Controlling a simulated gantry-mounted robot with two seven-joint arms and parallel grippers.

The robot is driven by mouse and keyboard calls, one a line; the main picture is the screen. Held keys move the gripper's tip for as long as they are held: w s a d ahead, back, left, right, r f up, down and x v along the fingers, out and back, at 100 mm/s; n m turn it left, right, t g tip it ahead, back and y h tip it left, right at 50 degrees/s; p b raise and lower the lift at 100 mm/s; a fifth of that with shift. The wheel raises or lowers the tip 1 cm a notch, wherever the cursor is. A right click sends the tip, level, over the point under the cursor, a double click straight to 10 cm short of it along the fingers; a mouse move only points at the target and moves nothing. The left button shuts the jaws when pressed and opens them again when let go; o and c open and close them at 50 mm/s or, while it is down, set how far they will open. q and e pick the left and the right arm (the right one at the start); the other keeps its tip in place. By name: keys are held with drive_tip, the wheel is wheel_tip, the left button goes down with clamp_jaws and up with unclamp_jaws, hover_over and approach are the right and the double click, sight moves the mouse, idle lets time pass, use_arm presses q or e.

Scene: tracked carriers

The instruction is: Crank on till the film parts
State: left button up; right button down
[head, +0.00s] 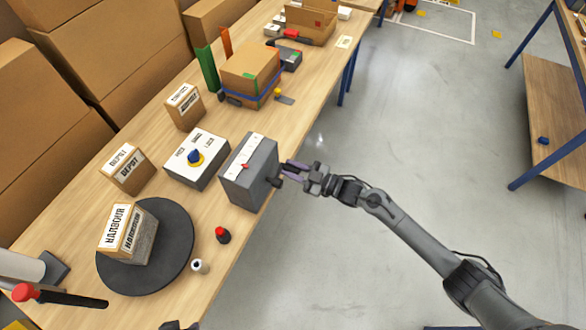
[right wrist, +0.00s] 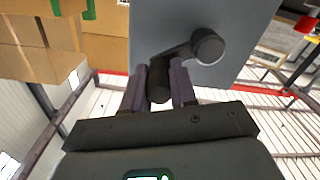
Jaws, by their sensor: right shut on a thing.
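A grey crank box (head: 247,178) stands at the table's right edge, with a white scale strip and a red pointer on top. Its dark crank (right wrist: 186,52) sticks out of the side facing my right arm. My right gripper (head: 285,173) is shut on the crank's handle (right wrist: 160,88), which sits between its fingers in the right wrist view. A HARBOUR carton (head: 117,228) stands on a round dark turntable (head: 172,265). One side of it looks greyish; I cannot tell whether that is film. A dark piece at the bottom edge may be my left gripper (head: 180,326); its fingers are hidden.
A white-topped box with a blue knob (head: 194,157) stands beside the crank box. DEPOT cartons (head: 127,168) stand behind. A red-capped item (head: 222,235) and a small white cylinder (head: 200,266) stand near the front edge. Open floor (head: 400,130) lies right of the table.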

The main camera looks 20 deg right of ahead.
drive_tip(key=c, duration=0.9)
unclamp_jaws()
drive_tip(key=shift+d, duration=0.1)
drive_tip(key=shift+s+d, duration=0.25)
drive_tip(key=v, duration=1)
